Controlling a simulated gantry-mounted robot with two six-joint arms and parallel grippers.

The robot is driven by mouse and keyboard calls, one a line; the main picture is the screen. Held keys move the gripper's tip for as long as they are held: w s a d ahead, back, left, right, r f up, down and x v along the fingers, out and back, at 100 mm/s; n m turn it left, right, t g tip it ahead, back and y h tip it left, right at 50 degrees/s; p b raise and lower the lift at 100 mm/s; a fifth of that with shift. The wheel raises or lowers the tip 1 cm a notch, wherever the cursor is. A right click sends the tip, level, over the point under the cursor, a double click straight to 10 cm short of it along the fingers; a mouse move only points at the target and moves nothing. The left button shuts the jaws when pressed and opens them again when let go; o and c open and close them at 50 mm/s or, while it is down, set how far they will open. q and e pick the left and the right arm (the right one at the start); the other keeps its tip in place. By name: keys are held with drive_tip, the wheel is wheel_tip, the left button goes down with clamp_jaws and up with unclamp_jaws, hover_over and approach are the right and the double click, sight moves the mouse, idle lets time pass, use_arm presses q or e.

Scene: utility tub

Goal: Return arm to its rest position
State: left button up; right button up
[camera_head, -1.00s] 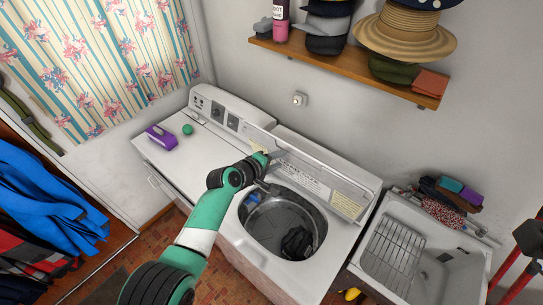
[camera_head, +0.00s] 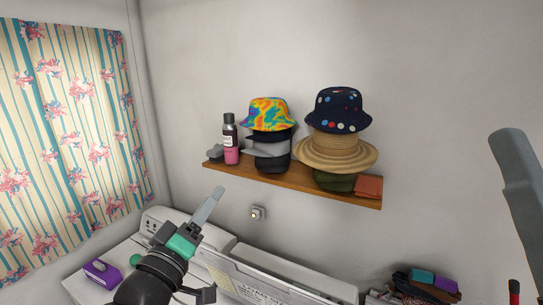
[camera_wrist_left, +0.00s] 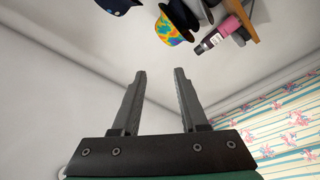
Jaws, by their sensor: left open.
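My left gripper (camera_head: 208,205) comes in from the bottom left of the head view. It is raised in front of the washing machines, with its grey fingers pointing up towards the wall below the shelf. In the left wrist view my left gripper (camera_wrist_left: 159,75) has its two fingers apart, with only bare wall between them. A grey part at the right edge of the head view looks like a finger of my right gripper (camera_head: 520,180). Whether that gripper is open or shut does not show.
A wooden shelf (camera_head: 290,184) holds hats and a pink and black bottle (camera_head: 230,140). The open washer lid (camera_head: 270,278) is right of my left wrist. A purple box (camera_head: 102,273) lies on the left machine. Curtains (camera_head: 70,140) hang at left.

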use_arm(q)
drive_tip(key=s+a+r+m+t+y, duration=0.2)
drive_tip(key=s+a+r+m+t, duration=0.1)
drive_tip(key=s+r, duration=0.6)
drive_tip(key=s+a+r+m+t+y, duration=0.2)
drive_tip(key=s+r, duration=0.7)
drive_tip(key=s, duration=0.6)
drive_tip(key=a+m+t, duration=0.1)
drive_tip(key=m+t, duration=0.1)
drive_tip(key=t, duration=0.1)
drive_tip(key=shift+r, duration=0.15)
drive_tip(key=shift+d, duration=0.1)
wheel_tip(320, 180, down, 52)
drive_tip(key=b, duration=5.2)
